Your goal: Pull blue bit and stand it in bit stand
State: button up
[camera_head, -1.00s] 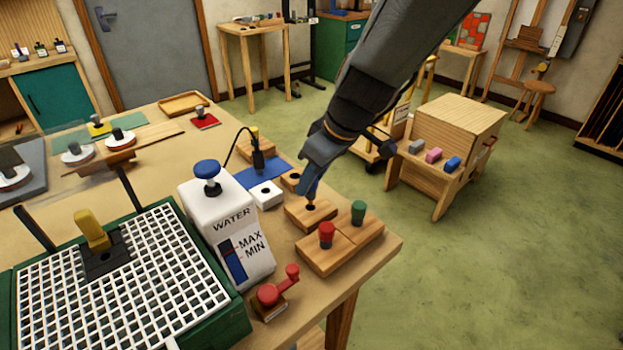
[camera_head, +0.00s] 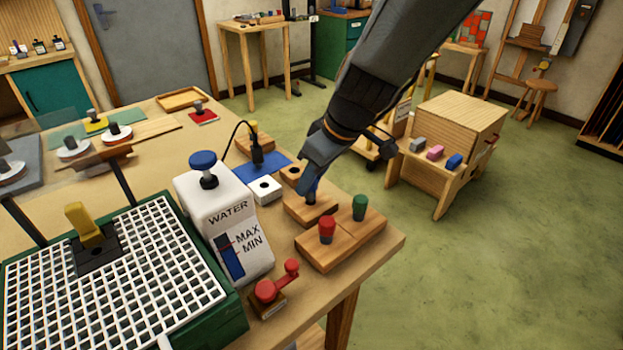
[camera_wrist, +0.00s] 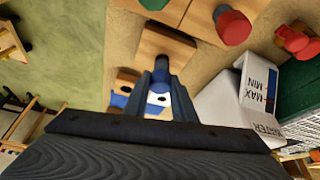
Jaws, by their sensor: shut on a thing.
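My gripper (camera_head: 313,178) is shut on the blue bit (camera_head: 311,194), which points down at a small wooden block (camera_head: 298,207). The bit's dark lower end meets the block's top in the picture. I cannot tell how deep it sits in the hole there. In the wrist view the blue bit (camera_wrist: 161,75) shows between the fingers (camera_wrist: 160,85). A red bit (camera_head: 327,228) and a green bit (camera_head: 360,206) stand upright in a wider wooden block (camera_head: 342,243) just in front. Which block is the bit stand is not marked.
A white block with a hole (camera_head: 264,190) and a blue mat (camera_head: 262,171) lie behind. The table's right edge is near the blocks.

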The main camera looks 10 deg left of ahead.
jog(key=shift+f+b, duration=0.65)
jog(key=shift+b, duration=0.1)
jog(key=o, duration=1.1)
jog(key=shift+v, duration=3.95)
